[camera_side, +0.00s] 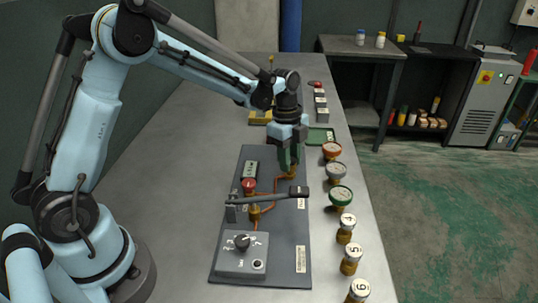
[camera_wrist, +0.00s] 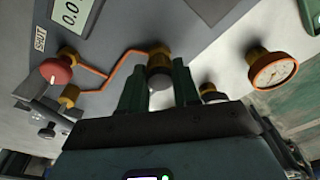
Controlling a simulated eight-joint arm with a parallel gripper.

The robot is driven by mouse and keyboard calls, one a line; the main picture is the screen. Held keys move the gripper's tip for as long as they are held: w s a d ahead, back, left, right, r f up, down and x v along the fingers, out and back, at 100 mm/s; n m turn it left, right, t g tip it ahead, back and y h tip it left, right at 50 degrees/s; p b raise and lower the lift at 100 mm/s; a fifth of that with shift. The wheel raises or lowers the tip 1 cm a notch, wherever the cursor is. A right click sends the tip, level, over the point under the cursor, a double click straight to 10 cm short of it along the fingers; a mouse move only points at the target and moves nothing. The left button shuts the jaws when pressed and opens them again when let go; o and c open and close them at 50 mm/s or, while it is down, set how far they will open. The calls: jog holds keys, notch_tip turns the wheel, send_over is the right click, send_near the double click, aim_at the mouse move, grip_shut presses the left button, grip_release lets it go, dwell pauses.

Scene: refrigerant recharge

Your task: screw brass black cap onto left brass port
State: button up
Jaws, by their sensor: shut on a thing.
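My gripper (camera_side: 290,163) points down at the far right part of the dark panel, over a brass port at the end of a copper pipe. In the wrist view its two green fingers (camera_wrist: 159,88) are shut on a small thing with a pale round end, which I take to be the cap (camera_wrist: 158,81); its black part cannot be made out. The brass port (camera_wrist: 159,55) shows right behind it, and the two look in line. Whether the threads meet is hidden. Another brass port (camera_wrist: 69,96) sits near the red knob (camera_wrist: 56,71), and it also shows in the side view (camera_side: 254,213).
The panel (camera_side: 283,265) carries a dark lever (camera_side: 265,198), a grey box with a black knob (camera_side: 242,259) and a display (camera_wrist: 75,14). Several gauges and numbered brass pieces line the right edge, one gauge (camera_wrist: 273,69) close by. The bench is clear left of the panel.

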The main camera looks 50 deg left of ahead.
jog(key=m, duration=0.3)
jog(key=o, duration=1.4)
jog(key=shift+r, duration=3.5)
